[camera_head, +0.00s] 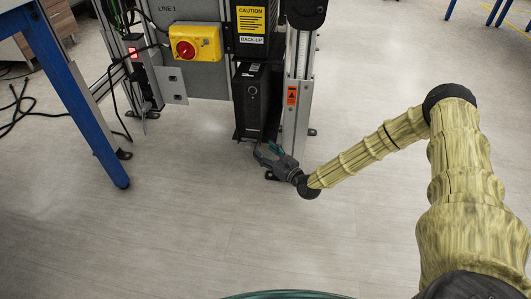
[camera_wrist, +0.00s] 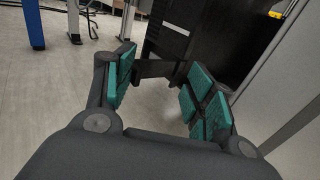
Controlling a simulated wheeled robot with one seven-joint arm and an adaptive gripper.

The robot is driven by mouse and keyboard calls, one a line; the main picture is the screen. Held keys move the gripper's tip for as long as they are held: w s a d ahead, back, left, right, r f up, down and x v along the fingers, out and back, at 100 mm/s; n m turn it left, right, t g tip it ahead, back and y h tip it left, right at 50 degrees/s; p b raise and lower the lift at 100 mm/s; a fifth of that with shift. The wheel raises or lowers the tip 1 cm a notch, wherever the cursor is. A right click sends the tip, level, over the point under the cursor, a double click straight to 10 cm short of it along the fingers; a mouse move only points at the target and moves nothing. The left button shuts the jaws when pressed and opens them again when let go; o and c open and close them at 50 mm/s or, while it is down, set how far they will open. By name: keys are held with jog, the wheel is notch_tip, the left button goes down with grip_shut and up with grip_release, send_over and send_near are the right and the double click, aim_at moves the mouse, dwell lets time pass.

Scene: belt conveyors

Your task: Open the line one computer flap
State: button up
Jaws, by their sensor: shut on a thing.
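The black line one computer (camera_head: 252,95) stands upright low on the LINE 1 frame, under the caution sign. In the wrist view its dark front (camera_wrist: 168,38) fills the top centre. My gripper (camera_head: 264,151) is at the computer's lower front. In the wrist view its teal-padded fingers (camera_wrist: 160,90) stand apart on both sides of a dark flap piece (camera_wrist: 157,68), which spans between them at the computer's lower part. The gripper is shut on this flap. The fingers hide part of the flap, so I cannot tell how far it stands open.
A grey metal post (camera_head: 298,100) stands just right of the computer. A yellow box with a red switch (camera_head: 194,45) is at the upper left. A blue table leg (camera_head: 85,100) and black cables (camera_head: 20,108) are at the left. The floor in front is clear.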

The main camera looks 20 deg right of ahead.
jog(key=shift+s+d+r, duration=0.15)
jog(key=shift+s+d, duration=0.05)
jog(key=shift+d, duration=0.4)
jog(key=shift+s+d+r, duration=0.15)
jog(key=shift+d, duration=0.4)
jog(key=shift+c, duration=0.8)
jog(key=s+d, duration=0.6)
jog(key=d, duration=0.1)
jog(key=shift+s+d+f+p, duration=0.25)
jog(key=shift+d+p, duration=0.05)
jog(key=shift+d, duration=0.1)
jog(key=v, duration=1.2)
